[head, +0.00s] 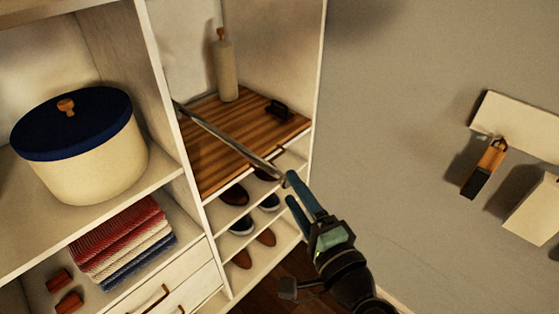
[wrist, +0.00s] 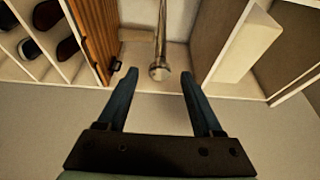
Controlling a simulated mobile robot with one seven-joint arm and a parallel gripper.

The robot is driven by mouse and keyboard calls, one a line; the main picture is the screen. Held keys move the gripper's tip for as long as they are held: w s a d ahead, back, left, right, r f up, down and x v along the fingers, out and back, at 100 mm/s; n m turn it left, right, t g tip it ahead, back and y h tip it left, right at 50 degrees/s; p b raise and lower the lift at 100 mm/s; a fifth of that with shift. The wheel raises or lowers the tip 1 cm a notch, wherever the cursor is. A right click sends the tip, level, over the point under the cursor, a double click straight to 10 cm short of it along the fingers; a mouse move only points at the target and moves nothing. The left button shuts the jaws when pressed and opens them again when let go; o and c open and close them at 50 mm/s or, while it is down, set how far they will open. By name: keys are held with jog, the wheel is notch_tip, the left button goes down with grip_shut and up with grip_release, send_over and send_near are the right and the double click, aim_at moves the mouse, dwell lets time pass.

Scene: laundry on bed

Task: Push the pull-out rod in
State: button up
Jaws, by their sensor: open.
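The pull-out rod (head: 230,138) is a thin metal bar. In the head view it reaches out of the closet, over the wooden shelf, toward my gripper. In the wrist view the rod (wrist: 161,40) points at the camera, and its round end knob (wrist: 159,71) is between and just beyond my fingertips. My gripper (head: 290,187) has two blue fingers and is at the rod's outer end. In the wrist view my gripper (wrist: 158,75) is open, with a gap on both sides of the knob. I cannot tell whether anything touches the rod.
The slatted wooden shelf (head: 195,165) holds a beige bottle-like object (head: 225,70) and a small black item (head: 279,110). Shoes (head: 235,195) sit on racks below. A blue-lidded round box (head: 80,130) and folded towels (head: 125,240) are left. The wall at right has a hanging brush (head: 484,168).

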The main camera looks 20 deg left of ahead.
jog(key=p+x, duration=0.2)
jog(key=x, duration=0.5)
jog(key=shift+w, duration=0.15)
grip_shut()
dwell(1.2)
